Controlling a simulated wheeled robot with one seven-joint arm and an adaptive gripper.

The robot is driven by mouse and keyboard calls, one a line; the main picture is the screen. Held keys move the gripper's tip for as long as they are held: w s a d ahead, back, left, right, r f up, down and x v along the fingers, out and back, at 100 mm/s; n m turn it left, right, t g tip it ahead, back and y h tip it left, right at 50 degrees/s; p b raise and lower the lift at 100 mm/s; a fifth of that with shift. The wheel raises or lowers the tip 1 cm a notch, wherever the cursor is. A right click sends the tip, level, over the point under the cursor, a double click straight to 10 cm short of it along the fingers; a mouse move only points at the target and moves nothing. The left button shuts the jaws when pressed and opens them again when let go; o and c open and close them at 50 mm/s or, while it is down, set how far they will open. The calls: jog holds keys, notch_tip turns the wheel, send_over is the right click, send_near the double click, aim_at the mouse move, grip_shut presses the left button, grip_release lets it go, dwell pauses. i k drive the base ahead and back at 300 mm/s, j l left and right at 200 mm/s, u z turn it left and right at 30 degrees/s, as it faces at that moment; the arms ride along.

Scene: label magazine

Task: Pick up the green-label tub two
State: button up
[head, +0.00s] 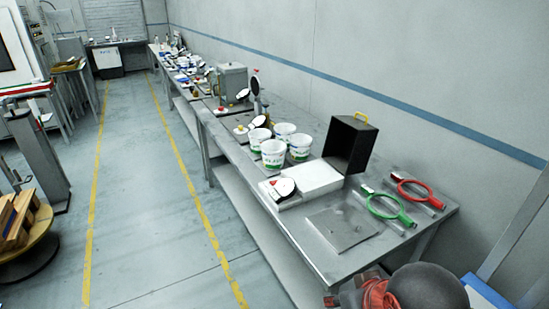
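Several white tubs with green labels stand upright in a close group on the long grey bench. One tub (273,154) is at the front, one (300,147) is to its right, one (258,138) is behind left and one (284,133) is at the back. The numbers on the labels are too small to read, so I cannot tell which is tub two. My gripper cannot be made out in the head view. A dark grey rounded part with red pieces shows at the bottom right edge, apart from the tubs.
A white box with a round dial (283,187) stands in front of the tubs, and an open black box (349,145) to their right. Green (390,208) and red (414,190) ring-handled tools and a flat grey plate (342,227) lie nearer. The aisle floor (140,200) left is clear.

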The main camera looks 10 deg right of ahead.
aim_at(274, 155)
jog(key=i+j+z, duration=0.55)
jog(key=i+j, duration=0.2)
jog(key=i+j+z, duration=0.55)
jog(key=j, duration=0.45)
